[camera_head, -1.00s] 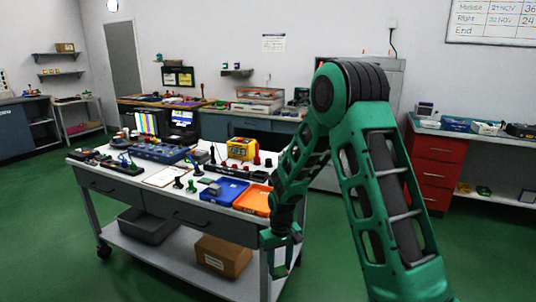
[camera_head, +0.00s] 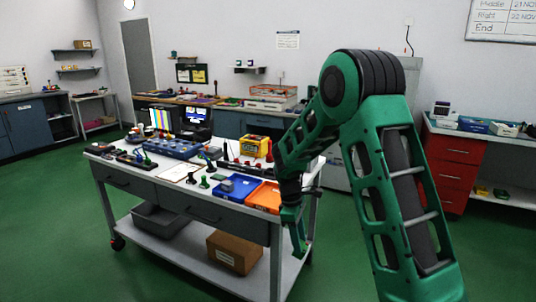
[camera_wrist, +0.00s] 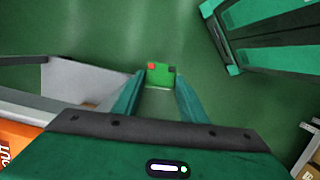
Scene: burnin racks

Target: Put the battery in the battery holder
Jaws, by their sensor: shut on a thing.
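My gripper (camera_head: 299,248) hangs beside the right front end of the white cart (camera_head: 215,215), below its top. In the wrist view my gripper (camera_wrist: 160,78) is shut on a small green block (camera_wrist: 159,80) with a red patch and a dark patch on its far corners. It may be the battery, but I cannot be sure. Green floor lies behind it. I cannot pick out the battery holder for certain among the small items on the cart top. A grey piece (camera_head: 226,186) sits in the blue tray (camera_head: 244,193) there.
An orange tray (camera_head: 264,198), a yellow device (camera_head: 255,146) and a blue panel (camera_head: 172,149) stand on the cart. A grey bin (camera_head: 160,221) and a cardboard box (camera_head: 234,252) are on its lower shelf. A red drawer unit (camera_head: 453,176) is at right. Left floor is open.

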